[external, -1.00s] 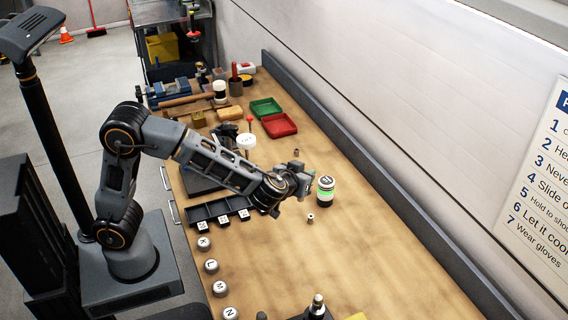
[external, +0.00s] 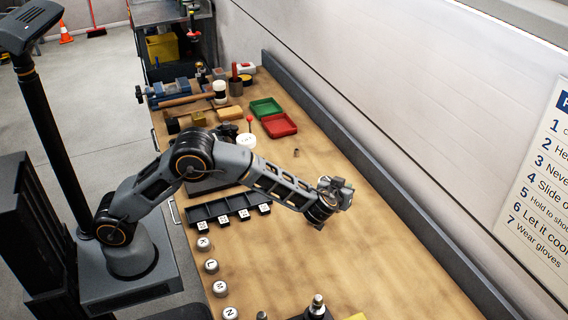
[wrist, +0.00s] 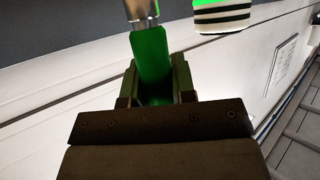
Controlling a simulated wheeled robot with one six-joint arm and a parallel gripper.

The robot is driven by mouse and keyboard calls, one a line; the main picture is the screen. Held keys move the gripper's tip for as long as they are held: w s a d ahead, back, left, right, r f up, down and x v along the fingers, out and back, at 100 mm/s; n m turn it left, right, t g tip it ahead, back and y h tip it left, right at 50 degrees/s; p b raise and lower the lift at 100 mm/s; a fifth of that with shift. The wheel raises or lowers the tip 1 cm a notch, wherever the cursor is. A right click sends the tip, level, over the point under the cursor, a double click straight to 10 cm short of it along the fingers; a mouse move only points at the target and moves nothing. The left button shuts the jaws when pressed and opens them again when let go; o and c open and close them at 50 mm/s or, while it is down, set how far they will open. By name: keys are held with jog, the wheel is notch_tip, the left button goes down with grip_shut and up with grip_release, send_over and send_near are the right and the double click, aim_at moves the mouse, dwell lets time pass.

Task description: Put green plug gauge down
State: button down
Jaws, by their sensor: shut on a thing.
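The green plug gauge (wrist: 152,60) shows in the wrist view as a green handle with a shiny metal end at the top edge of the picture. My gripper (wrist: 154,88) is shut on its handle. In the external view my gripper (external: 338,188) is over the right part of the bench, and the gauge in it cannot be made out. A cylinder with black and white stripes and a green band (wrist: 222,16) stands close by to the right in the wrist view; my gripper or arm hides it in the external view.
The wooden bench (external: 390,270) is bare to the right of and below my gripper. A green tray (external: 265,108) and a red tray (external: 279,125) lie further back. A black slotted rack (external: 222,207) and several round lettered knobs (external: 211,266) line the left side. A dark upstand borders the wall.

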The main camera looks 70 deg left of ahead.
jog(key=shift+w+f+p, duration=0.15)
jog(key=shift+f, duration=0.8)
jog(key=shift+w+f+p, duration=0.1)
jog(key=shift+f+p, duration=0.05)
jog(key=shift+f, duration=0.75)
jog(key=shift+f, duration=0.1)
jog(key=c, duration=0.9)
grip_release()
jog(key=shift+c, duration=0.2)
